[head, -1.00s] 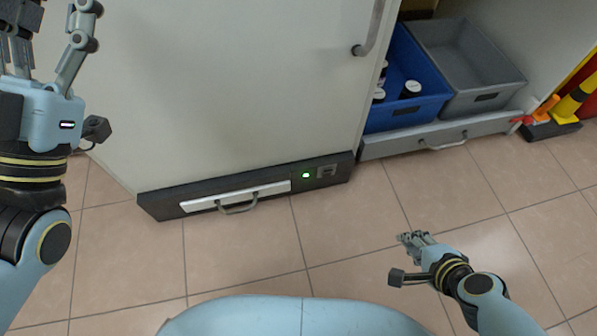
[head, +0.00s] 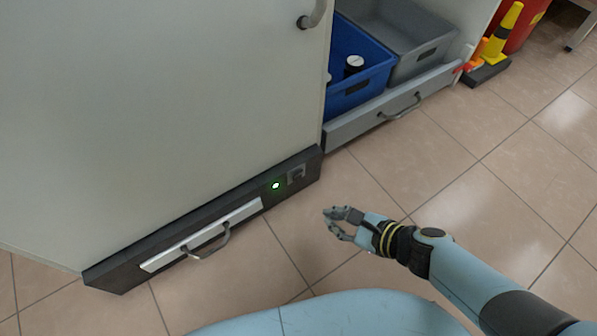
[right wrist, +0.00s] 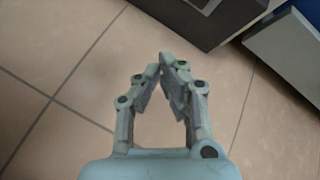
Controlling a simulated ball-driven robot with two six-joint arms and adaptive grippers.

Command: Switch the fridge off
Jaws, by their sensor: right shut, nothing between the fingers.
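The fridge (head: 150,110) is a large pale cabinet with a dark base strip along the floor. On the strip, a green light (head: 276,185) is lit, and a small switch (head: 297,175) sits just right of it on a grey plate. My right gripper (head: 328,223) is shut and empty, low over the floor, to the right of and nearer than the switch, apart from it. In the right wrist view its fingertips (right wrist: 168,60) meet, with the dark base strip (right wrist: 190,20) beyond them at the top. My left gripper is out of view.
Right of the fridge stand a blue bin (head: 362,88), a grey bin (head: 425,58) and a low drawer with a handle (head: 401,107). Tiled floor (head: 480,200) is clear around my right arm.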

